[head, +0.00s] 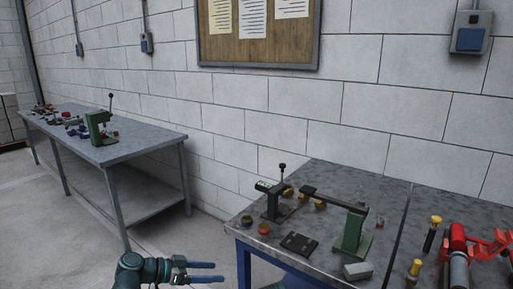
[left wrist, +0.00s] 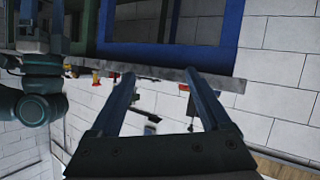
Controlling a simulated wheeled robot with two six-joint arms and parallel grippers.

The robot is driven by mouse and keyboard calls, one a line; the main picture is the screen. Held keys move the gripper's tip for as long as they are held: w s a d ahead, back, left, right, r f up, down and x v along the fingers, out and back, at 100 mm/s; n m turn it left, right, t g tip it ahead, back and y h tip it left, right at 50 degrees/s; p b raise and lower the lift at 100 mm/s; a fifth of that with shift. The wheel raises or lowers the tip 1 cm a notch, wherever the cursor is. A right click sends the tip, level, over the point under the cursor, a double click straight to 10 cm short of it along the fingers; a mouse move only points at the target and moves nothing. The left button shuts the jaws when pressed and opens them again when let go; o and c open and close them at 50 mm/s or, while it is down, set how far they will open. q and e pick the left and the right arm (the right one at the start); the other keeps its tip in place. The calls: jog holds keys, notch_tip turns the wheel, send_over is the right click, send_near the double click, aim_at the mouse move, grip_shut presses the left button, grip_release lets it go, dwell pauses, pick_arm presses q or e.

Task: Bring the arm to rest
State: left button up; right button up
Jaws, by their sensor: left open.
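My left gripper (head: 207,272) shows at the bottom of the head view, its two blue-grey fingers apart and pointing right. It is open with nothing between the fingers. It is in front of the near workbench (head: 395,205), left of its blue leg and below its top. In the left wrist view the open fingers (left wrist: 160,85) reach toward the bench edge (left wrist: 235,83), which appears upside down. No object touches the fingers. My right gripper is not seen in the head view.
A far bench (head: 150,140) stands along the wall at left. Open floor (head: 170,235) lies between the benches.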

pick_arm(q)
jog(key=s+d+f+n+g+y, duration=0.3)
jog(key=s+d+f+y, duration=0.1)
jog(key=s+f+y, duration=0.3)
jog(key=s+d+f+n+g+y, duration=0.35)
jog(key=s+f+y, duration=0.25)
jog(key=s, duration=0.3)
notch_tip(320, 180, up, 16)
jog(key=p, duration=1.6)
jog(key=shift+r+t+p, duration=0.2)
jog(key=shift+t+p, duration=0.15)
jog(key=shift+t, duration=0.1)
